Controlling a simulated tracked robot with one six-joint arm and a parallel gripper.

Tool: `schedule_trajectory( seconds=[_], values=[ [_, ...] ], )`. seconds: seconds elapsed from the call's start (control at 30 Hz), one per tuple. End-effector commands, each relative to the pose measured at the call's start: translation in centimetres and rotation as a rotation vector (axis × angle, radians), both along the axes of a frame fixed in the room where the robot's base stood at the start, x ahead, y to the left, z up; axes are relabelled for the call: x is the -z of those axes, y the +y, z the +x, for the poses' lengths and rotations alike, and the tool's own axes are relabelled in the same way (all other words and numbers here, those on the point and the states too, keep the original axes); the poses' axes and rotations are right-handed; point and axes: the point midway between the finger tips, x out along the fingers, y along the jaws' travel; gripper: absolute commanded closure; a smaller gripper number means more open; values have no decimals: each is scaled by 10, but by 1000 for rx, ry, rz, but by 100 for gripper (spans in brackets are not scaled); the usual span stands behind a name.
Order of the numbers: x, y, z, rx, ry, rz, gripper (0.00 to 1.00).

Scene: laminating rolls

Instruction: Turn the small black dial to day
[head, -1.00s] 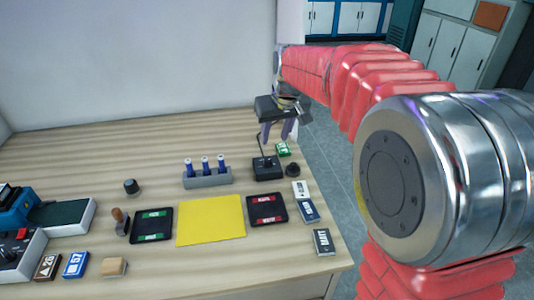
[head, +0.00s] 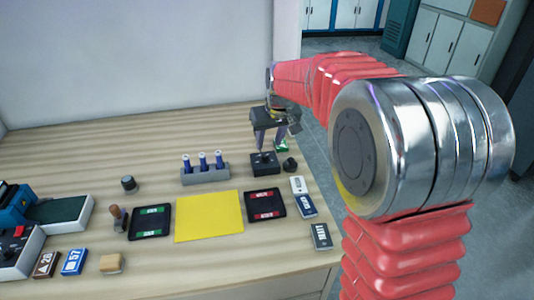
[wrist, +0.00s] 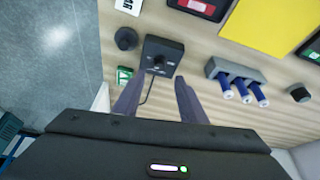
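A small black box with a dial on top (head: 264,163) stands near the table's right edge. My gripper (head: 270,146) is over the back of this box, fingers pointing down. In the wrist view my gripper (wrist: 159,85) is open, its two fingers apart with nothing between them. The fingertips appear just short of the dial, one to each side; I cannot tell their exact height.
A round black knob (head: 290,164) stands close right of the box, with a green card (head: 282,146) behind. A grey rack with blue vials (head: 205,174) is to the left. A cable runs from the box under my gripper. Black trays flank a yellow mat (head: 209,216).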

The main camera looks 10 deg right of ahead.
Motion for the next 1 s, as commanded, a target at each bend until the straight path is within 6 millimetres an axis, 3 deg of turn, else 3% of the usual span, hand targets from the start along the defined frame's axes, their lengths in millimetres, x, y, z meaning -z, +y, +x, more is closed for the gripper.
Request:
schedule_trajectory(
  seconds=[0.3, 0.5, 0.9, 1.0],
  values=[
    [47, 2, 18, 0, 3, 0, 62],
    [68, 3, 28, 0, 2, 0, 62],
    [74, 4, 30, 0, 0, 0, 62],
    [74, 4, 30, 0, 0, 0, 68]
  ],
)
